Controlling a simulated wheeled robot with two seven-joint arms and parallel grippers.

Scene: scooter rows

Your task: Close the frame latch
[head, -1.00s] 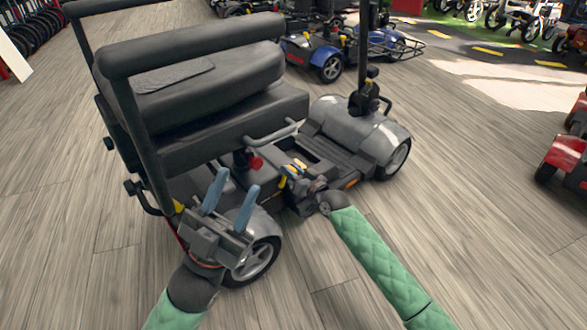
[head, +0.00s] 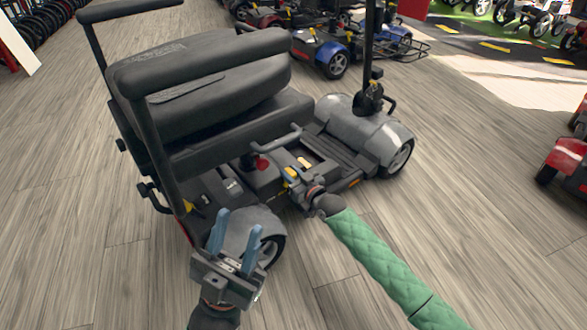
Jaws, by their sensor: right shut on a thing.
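A grey and black mobility scooter (head: 362,130) stands in the middle of the head view, with its padded black seat (head: 215,125) on the left. A small yellow part (head: 290,174) shows low on its frame, beside my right gripper; it may be the frame latch, but I cannot tell its position. My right gripper (head: 305,184) is at the scooter's near side, shut on a small part there, its fingertips mostly hidden. My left gripper (head: 238,224), with two blue fingers apart, is open and empty in front of the scooter's rear wheel (head: 272,250).
A red knob (head: 262,163) sits under the seat. A blue scooter (head: 335,62) and others are parked behind. A red scooter (head: 568,160) stands at the right edge. The wooden floor (head: 470,220) is clear on the right and at the left.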

